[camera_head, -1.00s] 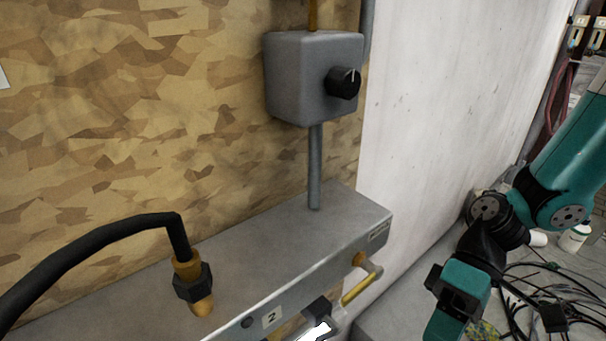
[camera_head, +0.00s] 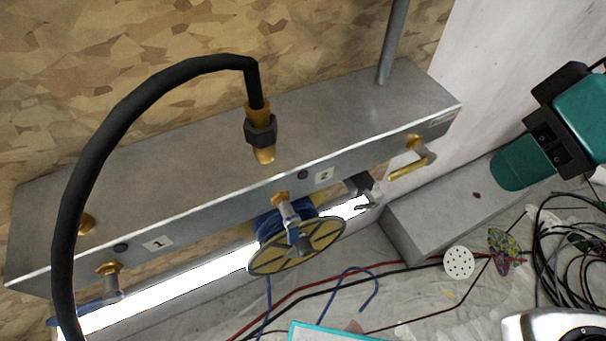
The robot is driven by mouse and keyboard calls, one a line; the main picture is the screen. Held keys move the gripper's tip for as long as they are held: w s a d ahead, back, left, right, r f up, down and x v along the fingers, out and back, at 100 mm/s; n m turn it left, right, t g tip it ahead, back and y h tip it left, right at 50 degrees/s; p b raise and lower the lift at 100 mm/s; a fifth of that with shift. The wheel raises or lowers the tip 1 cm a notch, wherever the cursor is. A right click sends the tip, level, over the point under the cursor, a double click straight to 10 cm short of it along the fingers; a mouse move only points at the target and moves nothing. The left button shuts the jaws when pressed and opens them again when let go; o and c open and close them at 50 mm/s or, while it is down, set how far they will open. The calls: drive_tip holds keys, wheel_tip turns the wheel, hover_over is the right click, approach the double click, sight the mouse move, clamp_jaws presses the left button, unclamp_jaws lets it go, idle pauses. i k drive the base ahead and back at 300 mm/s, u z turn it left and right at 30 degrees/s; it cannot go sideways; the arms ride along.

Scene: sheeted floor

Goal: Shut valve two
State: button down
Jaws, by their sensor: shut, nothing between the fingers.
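The label 2 (camera_head: 324,174) is on the front face of a grey manifold box (camera_head: 385,115). The brass and grey valve (camera_head: 285,203) just left of the label appears to be valve two. Its short stem and handle point down and toward the camera, in front of a blue spool, so the handle's exact angle is hard to tell. A valve with a yellow handle (camera_head: 410,168) is right of the label, its handle angled down-left. Teal and black links of my arm show at the right edge. My gripper is not in view.
Label 1 (camera_head: 157,243) has a blue-handled valve (camera_head: 108,275) at left. A black hose (camera_head: 95,150) arcs over the box to a brass fitting (camera_head: 262,135). The yellow-rimmed spool (camera_head: 312,252), a bright tube (camera_head: 190,283) and cables (camera_head: 560,225) lie below.

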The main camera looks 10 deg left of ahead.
sight(292, 221)
drive_tip(key=z, duration=0.75)
drive_tip(key=k, duration=0.4)
drive_tip(key=u, duration=0.35)
